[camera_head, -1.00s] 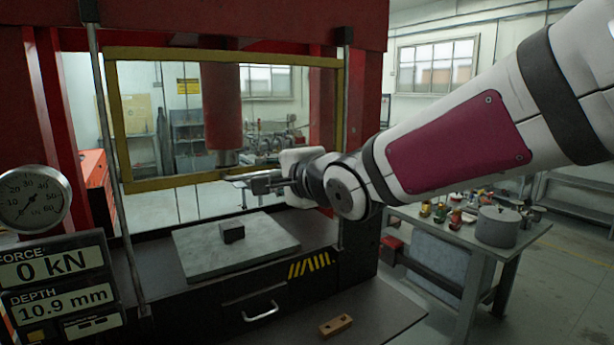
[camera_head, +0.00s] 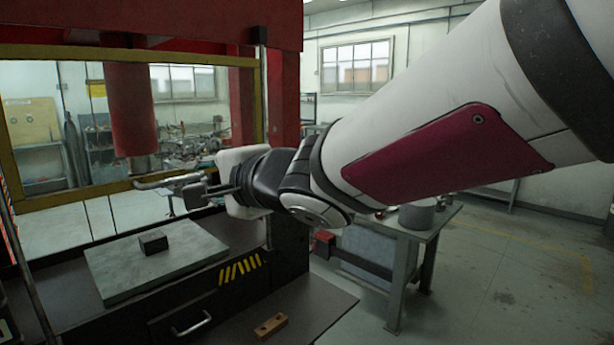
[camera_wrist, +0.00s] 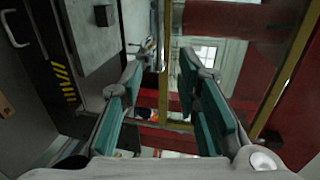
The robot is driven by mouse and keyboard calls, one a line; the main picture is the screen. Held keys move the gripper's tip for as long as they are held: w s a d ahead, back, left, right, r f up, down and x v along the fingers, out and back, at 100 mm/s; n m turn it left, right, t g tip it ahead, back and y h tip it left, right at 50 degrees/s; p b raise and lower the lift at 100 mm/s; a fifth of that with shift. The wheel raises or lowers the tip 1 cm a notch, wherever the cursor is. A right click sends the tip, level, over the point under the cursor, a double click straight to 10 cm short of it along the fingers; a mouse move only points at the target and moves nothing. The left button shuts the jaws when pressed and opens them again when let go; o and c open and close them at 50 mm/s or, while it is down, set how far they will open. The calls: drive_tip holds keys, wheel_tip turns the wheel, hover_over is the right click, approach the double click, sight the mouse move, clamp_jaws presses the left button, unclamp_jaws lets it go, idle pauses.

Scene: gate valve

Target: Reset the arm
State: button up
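My gripper (camera_head: 163,187) hangs in front of the press, level with the lower bar of the yellow guard frame (camera_head: 85,194). It is above the bed plate, near the plate's right back side. In the wrist view my gripper (camera_wrist: 160,70) has its two teal-padded fingers spread apart, with nothing between them. My arm reaches in from the upper right. A small dark block (camera_head: 153,243) rests on the grey bed plate (camera_head: 120,273), below and apart from my gripper. It also shows at the top left of the wrist view (camera_wrist: 104,15).
The red press ram (camera_head: 133,110) hangs behind the guard frame. A wooden piece with holes (camera_head: 271,326) lies on the front shelf (camera_head: 310,315). A workbench with a grey pot (camera_head: 417,216) stands to the right. Open floor (camera_head: 500,280) lies at the far right.

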drive_tip(key=s+d+f+n+t+h, duration=0.15)
drive_tip(key=d+h, duration=0.45)
drive_tip(key=d, duration=0.7)
drive_tip(key=d+f+n+h, duration=0.1)
drive_tip(key=d+f+h, duration=0.35)
drive_tip(key=d, duration=0.95)
drive_tip(key=s+d+f+n+g, duration=0.2)
drive_tip(key=s+d, duration=0.3)
drive_tip(key=s, duration=0.4)
drive_tip(key=s+d+f+n+g+h, duration=0.1)
drive_tip(key=s+d+f+n+g, duration=0.2)
drive_tip(key=s, duration=0.6)
wheel_tip(320, 180, down, 2)
drive_tip(key=shift+d+f+g, duration=0.1)
drive_tip(key=shift+d+g, duration=0.35)
drive_tip(key=shift+d, duration=0.5)
drive_tip(key=shift+s+n+h, duration=0.1)
drive_tip(key=shift+n+h, duration=0.15)
